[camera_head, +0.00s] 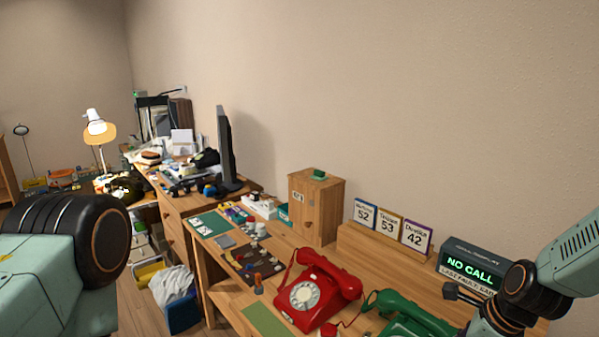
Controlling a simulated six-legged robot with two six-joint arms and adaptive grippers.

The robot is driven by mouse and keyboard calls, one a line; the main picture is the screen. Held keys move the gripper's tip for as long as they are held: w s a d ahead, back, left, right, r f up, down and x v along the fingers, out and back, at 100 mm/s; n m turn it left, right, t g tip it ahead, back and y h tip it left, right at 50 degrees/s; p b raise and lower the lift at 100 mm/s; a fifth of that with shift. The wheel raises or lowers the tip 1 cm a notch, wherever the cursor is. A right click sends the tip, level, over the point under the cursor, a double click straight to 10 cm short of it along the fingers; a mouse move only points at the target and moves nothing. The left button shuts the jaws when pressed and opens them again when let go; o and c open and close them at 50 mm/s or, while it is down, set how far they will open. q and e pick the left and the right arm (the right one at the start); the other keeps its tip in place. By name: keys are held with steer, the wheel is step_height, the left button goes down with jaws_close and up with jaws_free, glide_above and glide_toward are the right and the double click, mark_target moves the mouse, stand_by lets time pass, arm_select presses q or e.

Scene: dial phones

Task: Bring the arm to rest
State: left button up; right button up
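My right arm comes in from the right edge, and its dark gripper (466,300) is over the right end of the desk. It is in front of the "NO CALL" display and near the green phone (408,318). The gripper is partly cut off by the bottom edge, and I cannot tell whether it is open or shut. My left arm shows only as a large teal link with a black joint at the lower left; its gripper is out of view. The red dial phone (318,290) sits on the desk with its handset across the top.
A wooden ledge holds number cards 52 (365,214), 53 (389,224) and 42 (415,237). The lit display (470,267) reads "NO CALL". A wooden box (316,208) stands behind the phones. A monitor (226,152) and clutter fill the far desk; the wall rises behind.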

steer(key=s+a+f+n+g+h, duration=0.1)
steer(key=s+a+f+n, duration=0.1)
steer(key=s+f+n, duration=0.45)
steer(key=s+a+f+n+g, duration=0.1)
steer(key=s+a+f+n, duration=0.2)
steer(key=s+f+n, duration=0.3)
steer(key=s+a+f+n+g+h, duration=0.1)
steer(key=s+a+f+n, duration=0.1)
steer(key=s+n, duration=1.35)
arm_select(q)
step_height(320, 180, down, 17)
steer(key=b, duration=1.6)
steer(key=shift+w+d+r+b, duration=0.15)
steer(key=shift+w+b, duration=0.2)
steer(key=shift+w, duration=0.05)
arm_select(e)
step_height(320, 180, down, 16)
steer(key=s+m, duration=0.1)
steer(key=m, duration=0.1)
steer(key=shift+s+f+m+h, duration=0.25)
steer(key=shift+s+m+h, duration=0.05)
steer(key=shift+s+m, duration=0.1)
